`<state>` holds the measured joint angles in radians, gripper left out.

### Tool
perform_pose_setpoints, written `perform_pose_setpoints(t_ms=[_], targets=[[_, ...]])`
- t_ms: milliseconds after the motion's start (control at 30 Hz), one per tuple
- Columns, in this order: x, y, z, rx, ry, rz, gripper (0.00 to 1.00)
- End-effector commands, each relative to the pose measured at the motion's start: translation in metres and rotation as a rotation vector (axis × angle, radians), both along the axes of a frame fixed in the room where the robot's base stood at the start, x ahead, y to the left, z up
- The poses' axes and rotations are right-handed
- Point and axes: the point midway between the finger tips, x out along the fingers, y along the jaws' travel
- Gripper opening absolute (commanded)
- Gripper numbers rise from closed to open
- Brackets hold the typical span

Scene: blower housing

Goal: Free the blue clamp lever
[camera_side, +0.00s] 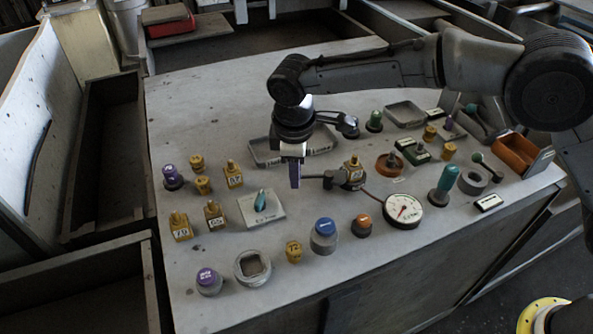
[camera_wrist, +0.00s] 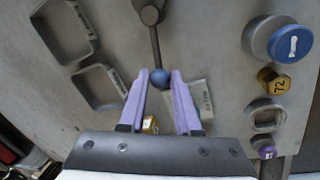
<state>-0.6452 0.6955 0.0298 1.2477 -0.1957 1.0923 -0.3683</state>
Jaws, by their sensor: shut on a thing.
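The clamp lever shows in the wrist view as a blue ball knob (camera_wrist: 160,77) on a thin dark rod (camera_wrist: 154,42). The rod runs up to a round dark pivot (camera_wrist: 148,11). In the side view the rod (camera_side: 313,177) reaches from my fingers to the pivot beside a yellow labelled block (camera_side: 353,170); the knob is hidden behind my finger there. My gripper (camera_wrist: 160,80) has its two purple fingers closed on either side of the knob. In the side view my gripper (camera_side: 295,178) points straight down above the bench.
A teal-handled switch on a white plate (camera_side: 274,216) stands left of my gripper. A blue button (camera_side: 324,235), an orange-capped knob (camera_side: 362,225) and a round gauge (camera_side: 403,212) stand in front. A grey tray (camera_side: 265,158) lies behind. Several yellow labelled blocks stand at left.

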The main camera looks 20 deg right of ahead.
Motion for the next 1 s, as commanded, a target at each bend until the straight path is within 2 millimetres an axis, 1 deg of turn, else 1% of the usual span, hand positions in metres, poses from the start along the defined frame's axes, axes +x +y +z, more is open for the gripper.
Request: perform_pose_setpoints(t_ms=[133,467,700,1000], targets=[[0.009,0.000,0.001,0.004,-0.003,-0.107,0.00],[0.029,-0.009,0.001,0.005,-0.004,-0.417,0.00],[0.041,-0.019,0.002,0.005,-0.004,-0.646,0.00],[0.053,-0.035,0.002,0.005,-0.003,-0.926,0.00]])
